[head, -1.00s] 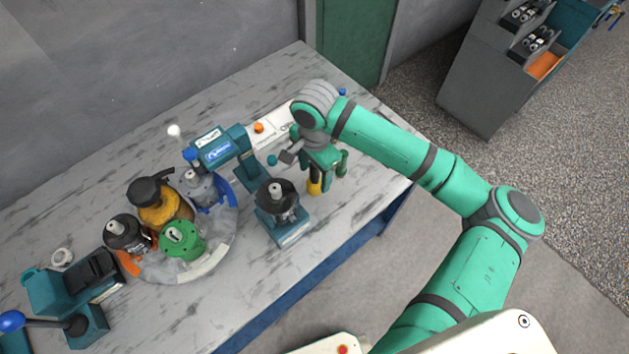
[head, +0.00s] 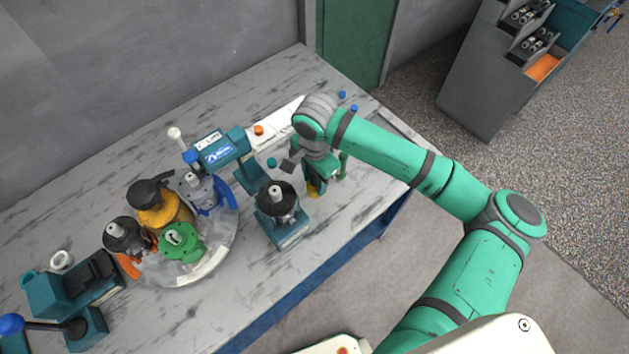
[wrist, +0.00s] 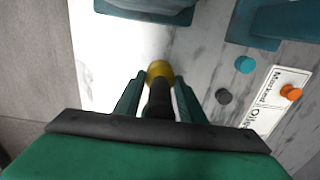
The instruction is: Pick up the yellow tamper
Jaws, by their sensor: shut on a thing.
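The yellow tamper shows in the wrist view (wrist: 160,71) as a round yellow end with a dark handle between my fingers. In the head view its yellow part (head: 313,189) shows just below my gripper (head: 317,178), close to the table. My gripper, also in the wrist view (wrist: 158,100), is shut on the tamper's dark handle. Most of the handle is hidden by my fingers and wrist in the head view. I cannot tell whether the tamper's base touches the table.
A teal press (head: 285,222) with a dark part on it stands just left of my gripper. A round tray (head: 215,262) with several motor parts is farther left. Small coloured buttons and a white labelled panel (wrist: 268,112) lie behind. The table's front right area is clear.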

